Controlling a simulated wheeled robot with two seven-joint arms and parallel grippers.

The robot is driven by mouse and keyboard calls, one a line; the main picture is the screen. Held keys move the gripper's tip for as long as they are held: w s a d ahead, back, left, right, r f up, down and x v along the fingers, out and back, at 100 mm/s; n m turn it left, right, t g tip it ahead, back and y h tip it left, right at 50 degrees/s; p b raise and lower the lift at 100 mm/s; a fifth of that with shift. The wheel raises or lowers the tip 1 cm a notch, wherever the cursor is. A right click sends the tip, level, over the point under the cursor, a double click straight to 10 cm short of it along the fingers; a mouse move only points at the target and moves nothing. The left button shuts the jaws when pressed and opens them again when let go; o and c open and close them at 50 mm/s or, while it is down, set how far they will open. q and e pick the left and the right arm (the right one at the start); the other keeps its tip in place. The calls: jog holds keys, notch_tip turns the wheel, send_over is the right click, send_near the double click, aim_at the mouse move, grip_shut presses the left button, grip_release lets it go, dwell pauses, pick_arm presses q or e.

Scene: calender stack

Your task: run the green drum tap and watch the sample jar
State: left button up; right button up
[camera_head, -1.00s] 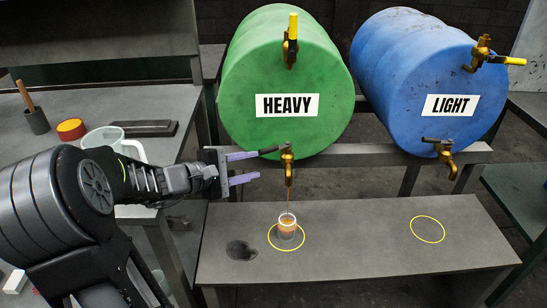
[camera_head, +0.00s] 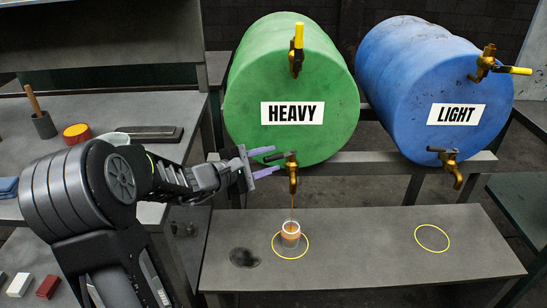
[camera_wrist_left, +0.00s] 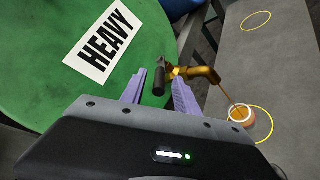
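The green drum (camera_head: 290,75) labelled HEAVY lies on its side on a rack. Its lower brass tap (camera_head: 293,177) has a dark handle and runs a thin amber stream. The sample jar (camera_head: 291,234), a small clear cup, stands inside the left yellow ring, under the stream, with amber liquid in it; the jar's top also shows in the left wrist view (camera_wrist_left: 240,114). My left gripper (camera_head: 277,160) is open at the tap, its purple fingers apart. In the left wrist view the dark handle (camera_wrist_left: 159,82) lies between the fingers; I cannot tell whether they touch it. My right gripper is out of view.
The blue drum (camera_head: 430,75) labelled LIGHT lies to the right, its lower tap (camera_head: 450,164) showing no stream. An empty yellow ring (camera_head: 432,238) is on the grey bench (camera_head: 365,255) below. A dark stain (camera_head: 244,257) lies left of the jar. A side table (camera_head: 90,105) holds several items.

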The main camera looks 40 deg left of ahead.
pick_arm(q)
jog(key=shift+x, duration=1.1)
jog(key=shift+c, duration=0.3)
jog(key=c, duration=0.7)
grip_shut()
jog(key=shift+r, duration=0.1)
